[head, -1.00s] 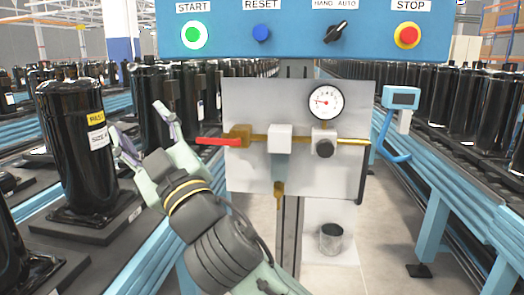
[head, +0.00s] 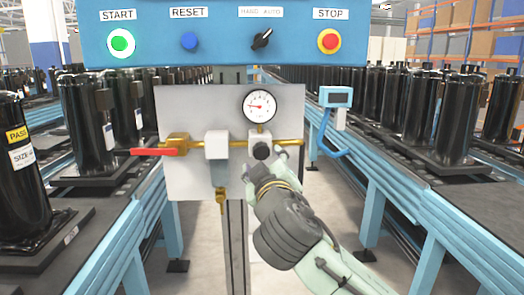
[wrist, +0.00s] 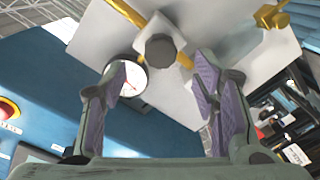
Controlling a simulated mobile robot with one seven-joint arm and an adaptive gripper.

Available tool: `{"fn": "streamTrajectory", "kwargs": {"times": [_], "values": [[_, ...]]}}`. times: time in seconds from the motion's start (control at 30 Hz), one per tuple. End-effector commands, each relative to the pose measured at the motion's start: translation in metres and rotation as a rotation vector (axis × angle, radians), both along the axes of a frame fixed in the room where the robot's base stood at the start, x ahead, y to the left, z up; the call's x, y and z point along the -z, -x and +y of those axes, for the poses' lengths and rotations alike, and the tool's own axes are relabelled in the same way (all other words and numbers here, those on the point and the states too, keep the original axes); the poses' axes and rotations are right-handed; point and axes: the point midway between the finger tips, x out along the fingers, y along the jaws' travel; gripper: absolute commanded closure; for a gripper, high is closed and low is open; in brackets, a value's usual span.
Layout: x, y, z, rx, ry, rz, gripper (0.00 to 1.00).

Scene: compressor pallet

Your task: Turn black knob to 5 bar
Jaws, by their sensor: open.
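The black knob (head: 262,151) sits on the front of a white regulator block on the grey panel, below the round pressure gauge (head: 259,106). The gauge needle points left, low on the scale. My gripper (head: 264,172) is just below and in front of the knob, its fingers small and partly hidden in the head view. In the wrist view my gripper (wrist: 162,76) is open and empty. The knob (wrist: 160,51) shows beyond the fingertips, roughly centred between them and apart from them. The gauge is partly covered by the left finger there.
A red lever valve (head: 155,151) sits on the brass pipe at left, beside a white filter block (head: 217,145). A blue button box (head: 225,45) hangs above. Conveyors with black compressors flank both sides.

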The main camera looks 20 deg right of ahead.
Motion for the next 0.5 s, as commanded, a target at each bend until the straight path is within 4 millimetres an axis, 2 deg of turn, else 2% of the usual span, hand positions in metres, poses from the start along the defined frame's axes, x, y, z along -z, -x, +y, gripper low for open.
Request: {"fn": "streamTrajectory", "kwargs": {"times": [0.1, 0.23, 0.5], "values": [[-0.003, -0.024, -0.005, -0.002, 0.001, 0.002, 0.46], [-0.002, -0.043, -0.010, 0.000, 0.000, 0.001, 0.46], [-0.001, -0.060, -0.014, -0.003, 0.001, -0.001, 0.46]]}}
